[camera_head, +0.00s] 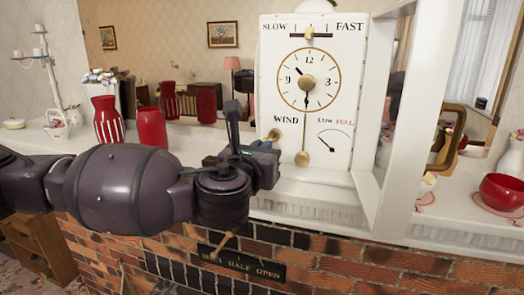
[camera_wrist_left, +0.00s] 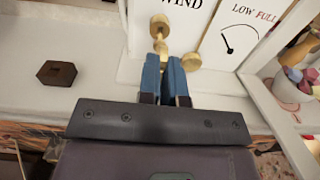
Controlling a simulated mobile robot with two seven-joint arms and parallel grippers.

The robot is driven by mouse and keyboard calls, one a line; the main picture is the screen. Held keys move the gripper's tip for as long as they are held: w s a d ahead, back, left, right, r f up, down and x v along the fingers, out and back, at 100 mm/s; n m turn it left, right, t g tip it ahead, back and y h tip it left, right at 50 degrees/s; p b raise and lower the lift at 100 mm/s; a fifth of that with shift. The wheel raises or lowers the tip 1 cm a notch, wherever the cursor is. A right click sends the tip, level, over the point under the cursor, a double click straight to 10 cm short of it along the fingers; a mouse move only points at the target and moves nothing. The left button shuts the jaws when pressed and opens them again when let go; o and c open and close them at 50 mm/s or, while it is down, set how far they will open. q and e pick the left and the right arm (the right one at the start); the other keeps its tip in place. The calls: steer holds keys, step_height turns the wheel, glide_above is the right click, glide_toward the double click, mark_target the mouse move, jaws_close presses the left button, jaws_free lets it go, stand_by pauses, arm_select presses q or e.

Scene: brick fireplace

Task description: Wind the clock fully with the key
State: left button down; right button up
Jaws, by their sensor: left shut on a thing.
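The white clock (camera_head: 341,84) stands upright on the mantel, with a round dial, a WIND label and a LOW/FULL gauge (camera_head: 334,141). The gauge needle points up and left, toward LOW; the gauge also shows in the left wrist view (camera_wrist_left: 240,36). The brass key (camera_wrist_left: 159,28) is at the clock face below WIND. My left gripper (camera_wrist_left: 164,68) is shut on the near end of the key with its blue fingers; in the head view the gripper (camera_head: 265,145) is at the clock's lower left. How deep the key sits is hidden. My right gripper is out of view.
The brass pendulum bob (camera_wrist_left: 190,61) hangs just right of my left fingers. A small brown block (camera_wrist_left: 57,72) lies on the mantel to the left. Red vases (camera_head: 151,128) stand farther left. A white frame post (camera_head: 408,110) and red bowl (camera_head: 503,190) are right.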

arm_select(q)
steer(key=shift+x, duration=1.55)
stand_by(0.5)
steer(key=shift+r+m+p, duration=0.15)
steer(key=shift+m+p, duration=0.35)
steer(key=shift+p, duration=0.1)
steer(key=shift+m+p, duration=0.6)
steer(key=shift+m, duration=1.1)
steer(key=m, duration=0.4)
steer(key=shift+m, duration=0.3)
